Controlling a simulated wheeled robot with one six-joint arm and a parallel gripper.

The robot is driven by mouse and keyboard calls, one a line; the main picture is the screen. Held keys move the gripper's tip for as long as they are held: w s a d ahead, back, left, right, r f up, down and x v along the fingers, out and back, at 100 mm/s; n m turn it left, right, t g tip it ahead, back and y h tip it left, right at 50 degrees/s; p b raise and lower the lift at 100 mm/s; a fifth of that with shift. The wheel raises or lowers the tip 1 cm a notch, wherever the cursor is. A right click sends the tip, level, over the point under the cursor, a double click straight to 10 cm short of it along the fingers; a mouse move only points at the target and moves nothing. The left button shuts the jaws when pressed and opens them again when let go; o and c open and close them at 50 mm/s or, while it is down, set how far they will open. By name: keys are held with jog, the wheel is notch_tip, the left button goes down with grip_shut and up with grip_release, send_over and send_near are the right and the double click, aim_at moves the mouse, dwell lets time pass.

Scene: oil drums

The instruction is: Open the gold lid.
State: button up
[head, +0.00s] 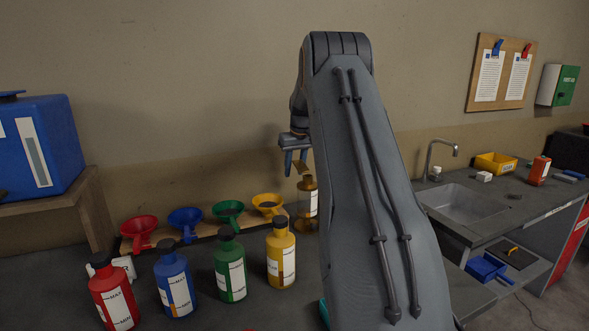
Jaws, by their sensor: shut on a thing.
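My gripper (297,161) hangs in the middle of the head view, left of my large grey arm link, with its fingers pointing down. It is shut on a small gold piece (299,167), which looks like the gold lid or part of it. Just below and to the right stands an amber bottle (309,203) with a white label, partly hidden by my arm. I cannot tell whether the gold piece touches this bottle. A yellow bottle (281,258) with a dark cap stands nearer, to the left.
Red (113,295), blue (174,283) and green (230,268) bottles stand in a row on the dark bench. Behind them a wooden rack (203,231) holds red, blue, green and yellow funnels. A blue container stands far left. A sink (463,204) is at right.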

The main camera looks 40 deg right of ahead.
jog(key=o, duration=0.7)
notch_tip(320, 180, up, 9)
jog(key=p, duration=0.4)
jog(key=shift+p, duration=0.35)
dwell(0.4)
